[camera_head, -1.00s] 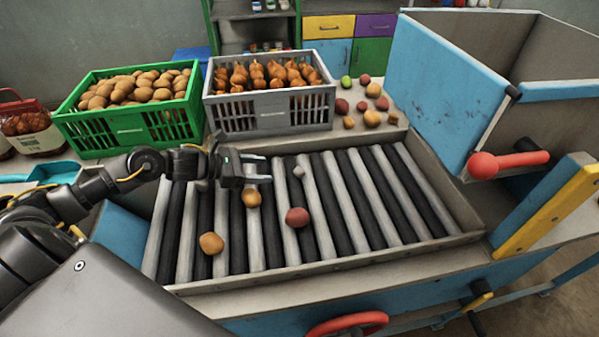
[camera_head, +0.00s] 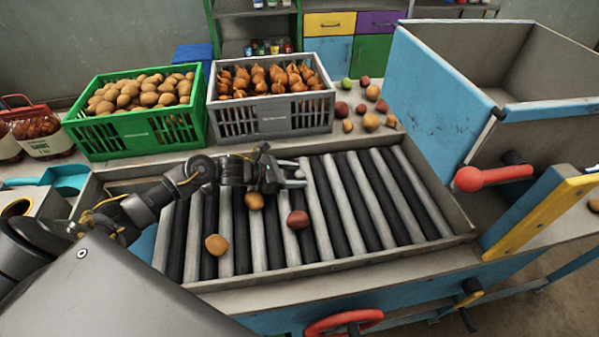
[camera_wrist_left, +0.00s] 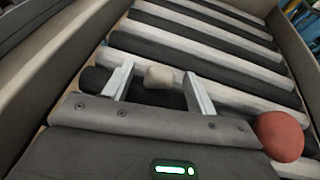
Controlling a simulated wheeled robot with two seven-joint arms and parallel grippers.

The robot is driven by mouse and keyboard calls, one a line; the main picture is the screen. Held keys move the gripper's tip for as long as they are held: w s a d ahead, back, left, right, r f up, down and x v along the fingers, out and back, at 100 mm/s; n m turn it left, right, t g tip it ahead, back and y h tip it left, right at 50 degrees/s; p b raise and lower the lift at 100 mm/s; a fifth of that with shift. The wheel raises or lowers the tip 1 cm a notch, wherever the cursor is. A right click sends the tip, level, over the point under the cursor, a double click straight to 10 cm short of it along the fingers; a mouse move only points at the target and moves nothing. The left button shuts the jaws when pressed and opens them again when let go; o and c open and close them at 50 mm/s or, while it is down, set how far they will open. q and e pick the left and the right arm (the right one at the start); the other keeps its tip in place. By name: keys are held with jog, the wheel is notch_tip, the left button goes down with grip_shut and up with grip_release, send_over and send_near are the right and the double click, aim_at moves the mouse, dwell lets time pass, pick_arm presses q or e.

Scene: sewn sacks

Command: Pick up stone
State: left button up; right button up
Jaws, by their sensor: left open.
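The stone (camera_wrist_left: 159,77) is a small pale grey-beige lump on the rollers. In the left wrist view it lies between the two fingers of my left gripper (camera_wrist_left: 157,88), near their tips, with a gap on each side. In the head view my open left gripper (camera_head: 297,178) is low over the rollers, and the stone (camera_head: 299,174) shows only partly at its fingers. I cannot tell how far the fingers are above the rollers. My right gripper is not in view.
The roller bed (camera_head: 345,205) has a raised rim. A red potato (camera_head: 298,220) and two brownish ones (camera_head: 216,244) lie on it; the red one also shows in the left wrist view (camera_wrist_left: 280,136). Green (camera_head: 140,135) and grey (camera_head: 268,118) crates stand behind. A blue hopper (camera_head: 437,95) stands right.

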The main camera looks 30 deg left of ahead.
pick_arm(q)
jog(key=c, duration=1)
jog(key=shift+c, duration=0.2)
jog(key=shift+r+b, duration=0.65)
jog(key=shift+b, duration=0.1)
jog(key=shift+r+b, duration=0.55)
jog(key=shift+r, duration=0.05)
jog(key=s+d+r+b, duration=0.3)
jog(key=d+r, duration=0.7)
jog(key=d, duration=0.3)
jog(key=shift+s+d+r, duration=0.2)
jog(key=shift+s+d, duration=0.05)
jog(key=shift+d, duration=0.05)
